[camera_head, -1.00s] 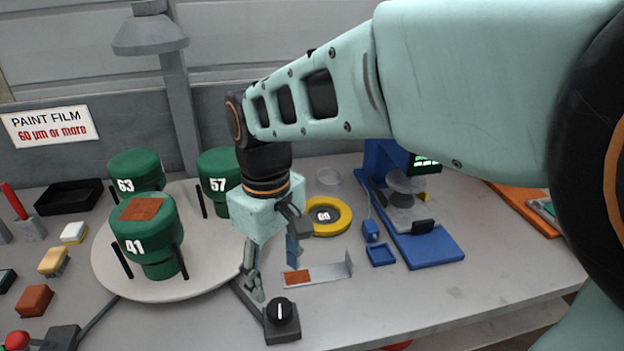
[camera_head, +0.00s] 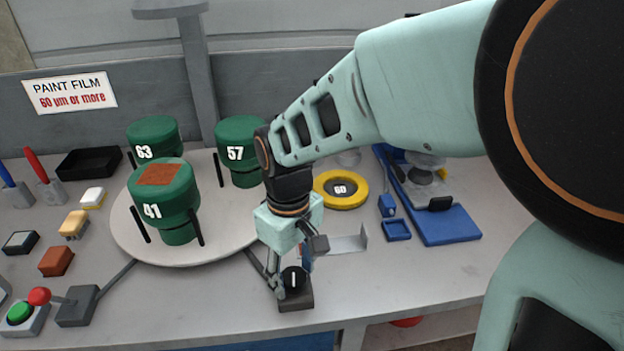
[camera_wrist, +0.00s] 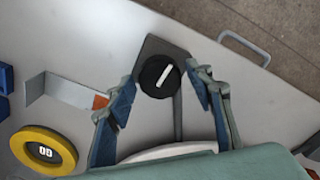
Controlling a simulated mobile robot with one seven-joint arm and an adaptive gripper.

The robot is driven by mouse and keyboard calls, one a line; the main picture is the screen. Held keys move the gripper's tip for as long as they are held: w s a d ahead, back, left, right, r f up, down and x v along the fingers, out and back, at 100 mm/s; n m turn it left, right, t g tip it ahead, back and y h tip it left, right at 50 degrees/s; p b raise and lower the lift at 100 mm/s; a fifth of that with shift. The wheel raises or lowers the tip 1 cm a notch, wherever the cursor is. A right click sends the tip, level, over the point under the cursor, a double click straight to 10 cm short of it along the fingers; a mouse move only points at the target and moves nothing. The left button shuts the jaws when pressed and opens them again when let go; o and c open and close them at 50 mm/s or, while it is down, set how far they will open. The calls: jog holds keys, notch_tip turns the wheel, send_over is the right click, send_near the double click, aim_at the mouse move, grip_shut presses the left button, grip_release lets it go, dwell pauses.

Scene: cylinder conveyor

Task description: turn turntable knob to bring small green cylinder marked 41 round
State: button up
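The green cylinder marked 41 (camera_head: 164,194) stands at the front of the round pale turntable (camera_head: 190,252), with a brown-red patch on its top. Green cylinders marked 63 (camera_head: 153,138) and 57 (camera_head: 238,145) stand behind it on the turntable. The black knob with a white line (camera_head: 293,280) sits on a dark base at the table's front; it also shows in the wrist view (camera_wrist: 160,76). My gripper (camera_head: 292,284) is open and points down at the knob. In the wrist view its fingers (camera_wrist: 166,98) are spread on either side of the knob, apart from it.
A yellow ring marked 60 (camera_head: 341,189) and a bent metal plate (camera_head: 345,243) lie right of the gripper. A blue stand (camera_head: 450,225) is farther right.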

aim_at(294, 276)
jog(key=c, duration=0.8)
jog(key=shift+n, duration=0.6)
jog(key=shift+c, duration=0.2)
jog(key=o, duration=1.2)
jog(key=shift+c, duration=0.2)
jog(key=shift+r, duration=3.75)
